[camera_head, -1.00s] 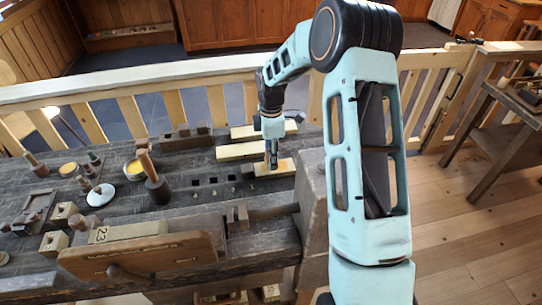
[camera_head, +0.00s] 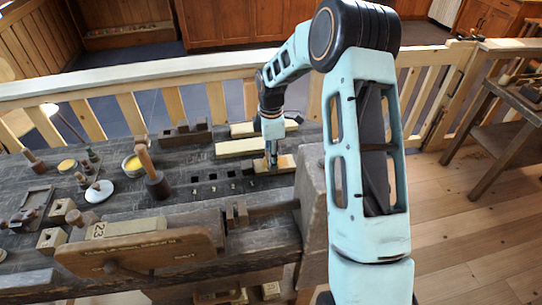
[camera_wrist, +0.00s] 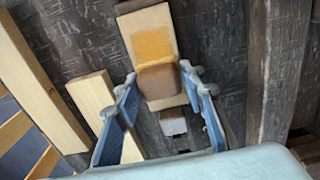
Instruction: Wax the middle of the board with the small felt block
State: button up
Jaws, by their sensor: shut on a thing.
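The board (camera_wrist: 170,104) is a short pale wooden piece lying on the dark bench, with a yellow-orange wax patch (camera_wrist: 152,43) on its middle. The small felt block (camera_wrist: 159,81) is brownish and sits at the near edge of the patch. My gripper (camera_wrist: 158,76) is shut on the felt block, one blue finger on each side. The block appears to be on or just above the board; contact is unclear. In the head view my gripper (camera_head: 271,161) is over the board (camera_head: 285,164), and its fingers mostly hide the block.
Two pale wooden strips (camera_head: 240,148) lie behind the board. A mallet (camera_head: 157,184), an open yellow tin (camera_head: 131,164), a white disc (camera_head: 99,191) and small wooden blocks stand to the left on the bench (camera_head: 205,163). A vise (camera_head: 140,252) is at the front.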

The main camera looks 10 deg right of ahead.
aim_at(259, 165)
jog(key=shift+a, duration=0.15)
jog(key=shift+a, duration=1.85)
jog(key=shift+d, duration=2)
jog(key=shift+r+p, duration=2.1)
jog(key=shift+r, duration=0.85)
jog(key=shift+r, duration=0.1)
